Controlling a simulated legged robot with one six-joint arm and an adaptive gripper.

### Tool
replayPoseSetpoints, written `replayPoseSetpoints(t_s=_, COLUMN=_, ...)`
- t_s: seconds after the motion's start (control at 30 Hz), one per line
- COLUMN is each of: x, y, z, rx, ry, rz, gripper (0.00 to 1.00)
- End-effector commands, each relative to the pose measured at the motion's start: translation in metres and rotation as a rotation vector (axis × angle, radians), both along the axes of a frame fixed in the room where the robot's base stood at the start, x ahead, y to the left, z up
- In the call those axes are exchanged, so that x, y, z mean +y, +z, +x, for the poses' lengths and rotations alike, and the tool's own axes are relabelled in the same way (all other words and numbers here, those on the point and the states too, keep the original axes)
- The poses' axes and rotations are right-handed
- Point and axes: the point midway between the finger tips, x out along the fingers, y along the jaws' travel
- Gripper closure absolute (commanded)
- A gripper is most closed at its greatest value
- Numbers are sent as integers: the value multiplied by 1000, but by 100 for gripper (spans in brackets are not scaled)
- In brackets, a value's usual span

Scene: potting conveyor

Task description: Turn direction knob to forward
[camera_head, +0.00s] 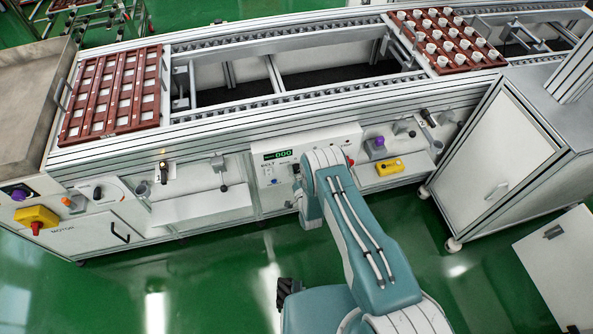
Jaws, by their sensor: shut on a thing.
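The belt control panel (262,171) is on the white front of the conveyor and has a green-lit display (278,155) reading 000. Small controls sit below the display, among them a small dark one (274,181). Their labels and settings are too small to read, so I cannot tell which is the direction knob or how it points. My teal arm reaches up to this panel and covers its right part. My gripper and its fingers do not show; the arm hides that area. A red button (351,161) shows just right of the arm.
A black knob (163,166) is at the left of the front, with a hanging lever (221,171) beside it. Brown trays (154,91) rest on the conveyor. A white cabinet (487,150) stands right; green floor is open below.

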Motion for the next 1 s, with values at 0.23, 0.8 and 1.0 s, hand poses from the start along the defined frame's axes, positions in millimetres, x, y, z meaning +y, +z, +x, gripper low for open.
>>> replayPoseSetpoints(t_s=0.23, x=0, y=-6, z=-4, rx=25, ry=2, rz=24, gripper=95)
replayPoseSetpoints(t_s=0.8, x=0, y=-3, z=-3, rx=18, ry=1, rz=26, gripper=13)
replayPoseSetpoints(t_s=1.0, x=-1, y=-2, z=-2, rx=14, ry=0, rz=27, gripper=13)
